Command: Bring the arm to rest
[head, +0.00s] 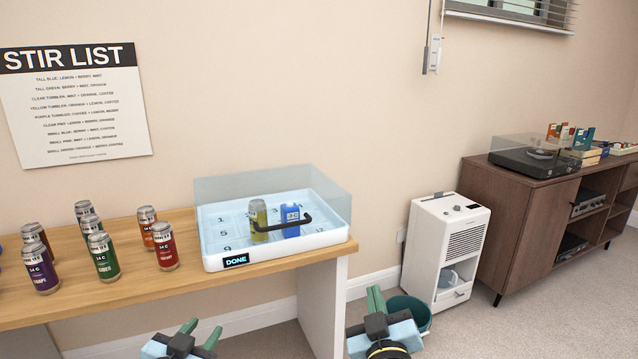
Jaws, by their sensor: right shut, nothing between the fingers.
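My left gripper (200,331) is at the bottom of the head view, in front of the wooden table's (120,293) front edge, with its two green fingertips apart and nothing between them. My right gripper (376,299) is further right, beyond the table's right end, pointing up with its green fingers together and nothing held. Both grippers are clear of the objects on the table. The forearms are mostly cut off by the bottom edge.
A white tray (278,258) with clear walls and a DONE display holds a yellow can (258,218) and a blue container (290,218); a black handle crosses in front. Several cans stand left. A white dehumidifier (440,250), teal bin (412,309) and brown cabinet (520,215) stand right.

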